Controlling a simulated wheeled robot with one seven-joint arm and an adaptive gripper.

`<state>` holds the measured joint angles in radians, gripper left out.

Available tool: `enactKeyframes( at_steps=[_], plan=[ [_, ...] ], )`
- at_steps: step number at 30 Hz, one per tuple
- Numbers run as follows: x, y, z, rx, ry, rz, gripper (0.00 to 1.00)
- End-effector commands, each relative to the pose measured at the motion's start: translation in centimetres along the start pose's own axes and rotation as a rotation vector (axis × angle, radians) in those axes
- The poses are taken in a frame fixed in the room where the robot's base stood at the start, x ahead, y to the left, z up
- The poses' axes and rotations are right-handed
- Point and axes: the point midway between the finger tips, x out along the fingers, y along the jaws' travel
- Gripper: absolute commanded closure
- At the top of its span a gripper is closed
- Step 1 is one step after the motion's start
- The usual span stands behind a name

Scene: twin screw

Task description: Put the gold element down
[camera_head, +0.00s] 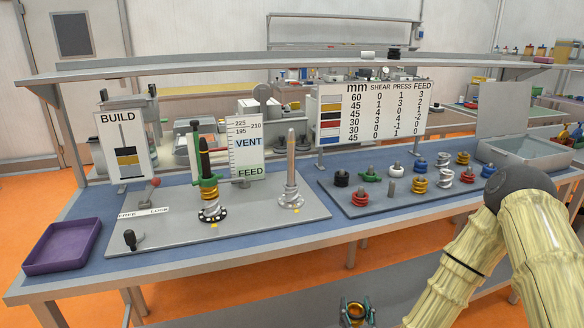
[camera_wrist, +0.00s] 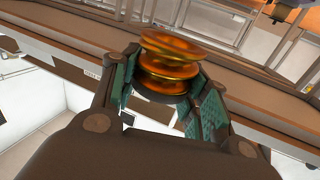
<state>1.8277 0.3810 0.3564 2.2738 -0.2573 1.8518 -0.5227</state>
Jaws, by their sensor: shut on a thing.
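My gripper (camera_head: 357,311) is at the bottom of the head view, in front of the bench's front edge and lower in the picture than the bench top. It is shut on a gold element (camera_head: 355,310), a ribbed gold piece. In the wrist view the gold element (camera_wrist: 170,62) sits between the two teal-padded fingers of my gripper (camera_wrist: 172,85). Other gold elements (camera_head: 419,184) stand on the grey parts board (camera_head: 400,208) at the right of the bench.
The twin-screw fixture (camera_head: 170,222) has a left shaft (camera_head: 204,160) with gold, white and green pieces and a right shaft (camera_head: 291,175) with a white piece. A purple tray (camera_head: 62,247) lies at the left end. A grey bin (camera_head: 530,152) stands at the far right.

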Motion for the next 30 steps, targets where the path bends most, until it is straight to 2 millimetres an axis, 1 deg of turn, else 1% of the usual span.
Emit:
enactKeyframes(
  at_steps=[14, 15, 21, 27, 30],
  plan=[
    [0.4, 0.9, -1.1, -0.011, 0.028, 0.012, 0.87],
    [0.4, 0.8, -2.0, -0.013, 0.029, 0.01, 0.87],
    [0.3, 0.7, -3.6, -0.013, 0.028, 0.009, 0.87],
    [0.4, 0.7, -4.1, -0.013, 0.028, 0.007, 0.87],
    [0.7, 0.3, -4.5, -0.013, 0.029, -0.006, 0.87]
  ],
)
